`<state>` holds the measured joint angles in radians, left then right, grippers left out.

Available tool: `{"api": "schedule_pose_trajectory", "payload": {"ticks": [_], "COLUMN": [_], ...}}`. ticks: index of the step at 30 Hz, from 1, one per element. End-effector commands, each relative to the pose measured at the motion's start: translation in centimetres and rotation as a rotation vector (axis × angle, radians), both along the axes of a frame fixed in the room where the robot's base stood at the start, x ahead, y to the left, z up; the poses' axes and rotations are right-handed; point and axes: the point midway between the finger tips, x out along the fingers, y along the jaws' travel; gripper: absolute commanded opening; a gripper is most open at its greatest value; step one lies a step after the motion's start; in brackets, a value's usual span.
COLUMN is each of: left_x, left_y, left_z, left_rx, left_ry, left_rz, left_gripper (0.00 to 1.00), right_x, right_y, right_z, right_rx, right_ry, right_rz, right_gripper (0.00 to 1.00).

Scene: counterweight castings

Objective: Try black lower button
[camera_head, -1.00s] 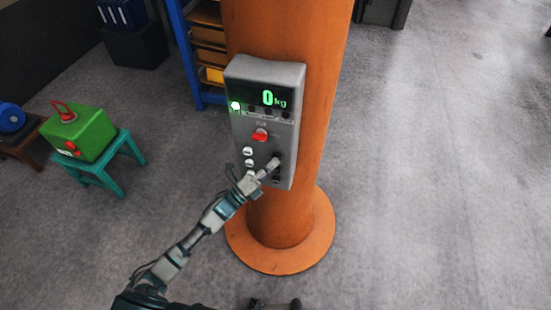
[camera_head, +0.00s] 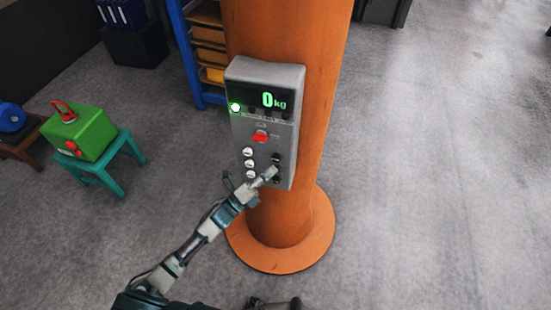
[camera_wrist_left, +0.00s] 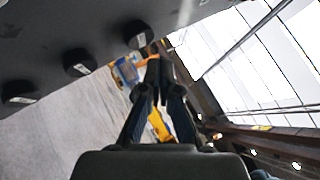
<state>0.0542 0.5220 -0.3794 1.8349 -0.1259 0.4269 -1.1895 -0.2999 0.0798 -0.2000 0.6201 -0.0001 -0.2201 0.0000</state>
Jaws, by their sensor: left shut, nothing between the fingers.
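The grey control box (camera_head: 236,125) is fixed to the orange column, and its display reads 0 kg. Black buttons run down its lower right side: an upper one (camera_head: 276,158) shows clear, and the black lower button (camera_head: 277,180) is partly hidden by my fingers. My left gripper (camera_head: 273,172) is shut and empty, its tips between these two, close to the box face. I cannot tell whether they touch it. In the left wrist view the shut fingers (camera_wrist_left: 154,65) point past a row of dark round buttons (camera_wrist_left: 78,63).
The orange column (camera_head: 320,110) stands on a round base. The floor at right is clear.

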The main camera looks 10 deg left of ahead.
Motion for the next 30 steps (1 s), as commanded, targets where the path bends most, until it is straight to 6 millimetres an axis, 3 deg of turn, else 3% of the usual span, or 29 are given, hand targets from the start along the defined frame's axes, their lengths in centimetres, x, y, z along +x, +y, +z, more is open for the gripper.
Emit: {"api": "schedule_pose_trajectory", "payload": {"ticks": [12,30], "left_x": [-3.7,-3.9], "left_y": [0.1,0.1], "left_z": [0.1,0.0], "left_rx": [0.0,0.0], "left_ry": [0.001,0.0], "left_rz": [-0.001,0.0], "left_gripper": [0.0,0.0], "right_x": [0.0,0.0], "right_y": [0.0,0.0], "right_z": [1.2,1.2], "right_rx": [0.0,0.0], "right_ry": [-0.001,-0.001], "right_rz": [0.0,0.0], "right_gripper": [0.4,0.4]}}
